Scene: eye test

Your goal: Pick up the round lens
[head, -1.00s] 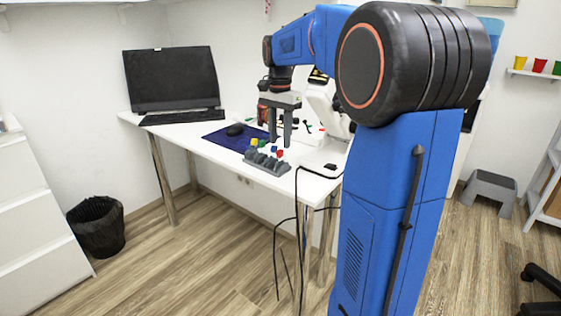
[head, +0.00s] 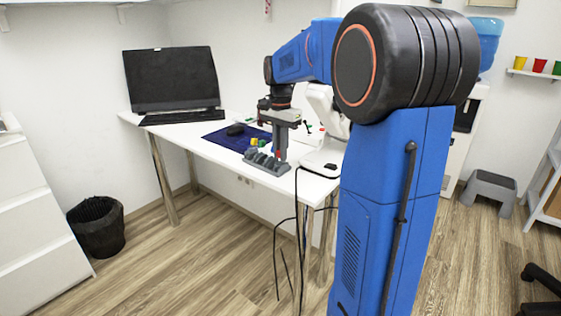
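I cannot make out a round lens in the head view; the small things on the desk are too small to tell. My gripper (head: 280,156) points down at the desk's front edge, low over a grey slotted holder (head: 262,163). Its fingers overlap in this view, so whether they are open or shut does not show. A bit of red (head: 278,153) shows at the fingers; I cannot tell if it is held. A small yellow piece (head: 254,142) sits left of the fingers, behind the holder. The fingers may hide other small pieces.
The white desk (head: 180,132) carries a monitor (head: 170,78), a keyboard (head: 180,118), a blue mat (head: 215,138) with a mouse (head: 235,130), and a white device (head: 320,162) close right of my gripper. The desk's left front is clear. Black cables hang below.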

